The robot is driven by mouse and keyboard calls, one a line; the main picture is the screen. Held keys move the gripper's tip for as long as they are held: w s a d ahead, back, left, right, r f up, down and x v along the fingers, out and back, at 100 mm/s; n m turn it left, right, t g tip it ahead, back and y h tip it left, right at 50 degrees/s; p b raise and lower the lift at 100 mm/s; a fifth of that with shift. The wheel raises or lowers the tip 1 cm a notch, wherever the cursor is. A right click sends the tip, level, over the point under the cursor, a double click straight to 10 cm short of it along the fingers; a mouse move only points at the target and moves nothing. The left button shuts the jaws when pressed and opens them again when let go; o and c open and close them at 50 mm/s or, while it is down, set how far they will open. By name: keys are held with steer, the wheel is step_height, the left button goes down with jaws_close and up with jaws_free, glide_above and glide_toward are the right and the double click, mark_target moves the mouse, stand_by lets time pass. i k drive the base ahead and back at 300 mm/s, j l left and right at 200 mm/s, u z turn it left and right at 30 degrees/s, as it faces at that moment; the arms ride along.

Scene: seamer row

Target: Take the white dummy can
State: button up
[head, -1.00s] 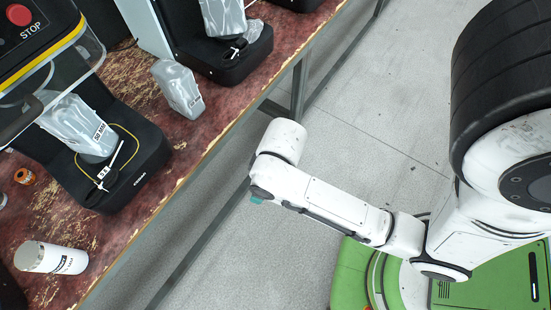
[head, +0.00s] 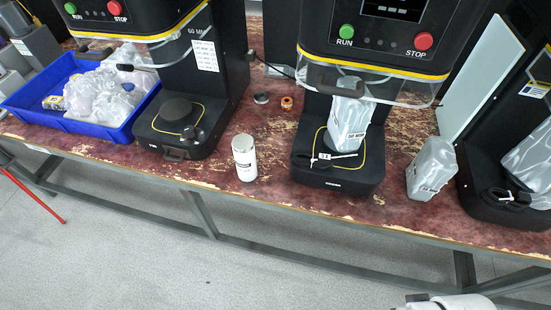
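The white dummy can (head: 244,158) stands upright on the worn red-brown bench top (head: 275,150), near its front edge. It is a white cylinder with a small dark label low on its side. It stands between two black seamer machines, touching neither. Only a white piece of my arm shows at the bottom right edge of the head view, far from the can. My gripper is outside the picture.
The left seamer (head: 180,135) has an empty round plate. The right seamer (head: 340,178) holds a grey wrapped item (head: 349,118). Another wrapped item (head: 431,168) stands right of it. A blue tray (head: 84,124) of bagged items is at left. Small rings (head: 287,102) lie behind the can.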

mark_target(243, 143)
steer(key=i+j+u, duration=0.15)
steer(key=j+u, duration=0.2)
steer(key=i+j+u, duration=0.2)
steer(key=j+u, duration=0.2)
steer(key=i+j+u, duration=0.2)
steer(key=u, duration=0.15)
